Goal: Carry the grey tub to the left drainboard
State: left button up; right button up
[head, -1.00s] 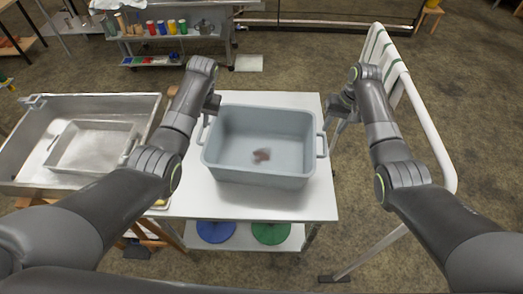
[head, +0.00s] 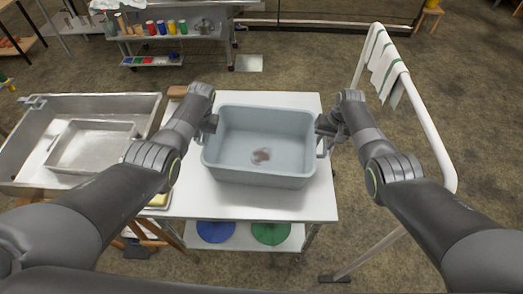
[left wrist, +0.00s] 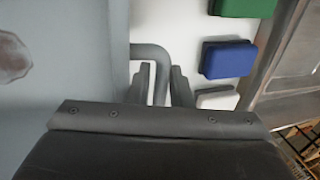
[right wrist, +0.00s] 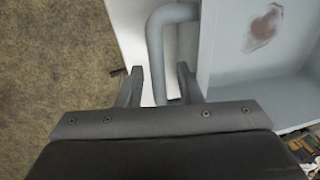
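The grey tub (head: 259,176) stands upright on the white table, with a reddish-brown patch (head: 261,155) on its inner floor. Its left handle shows in the left wrist view (left wrist: 152,50), between the fingers of my left gripper (left wrist: 161,75).
A metal sink (head: 85,100) with a shallow pan (head: 92,150) stands left of the white table (head: 270,205). Blue (left wrist: 228,60) and green blocks lie near the left handle. A white rail with striped towels (head: 385,65) stands at right. Blue and green discs (head: 270,233) lie below.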

pick_arm(q)
jog(key=shift+c, duration=0.2)
pick_arm(e)
jog(key=shift+c, duration=0.3)
pick_arm(q)
jog(key=shift+c, duration=1.2)
pick_arm(e)
jog(key=shift+c, duration=1.1)
pick_arm(q)
grip_shut()
pick_arm(e)
grip_shut()
pick_arm(q)
jog(key=shift+r, duration=0.1)
pick_arm(e)
jog(key=shift+r, duration=0.1)
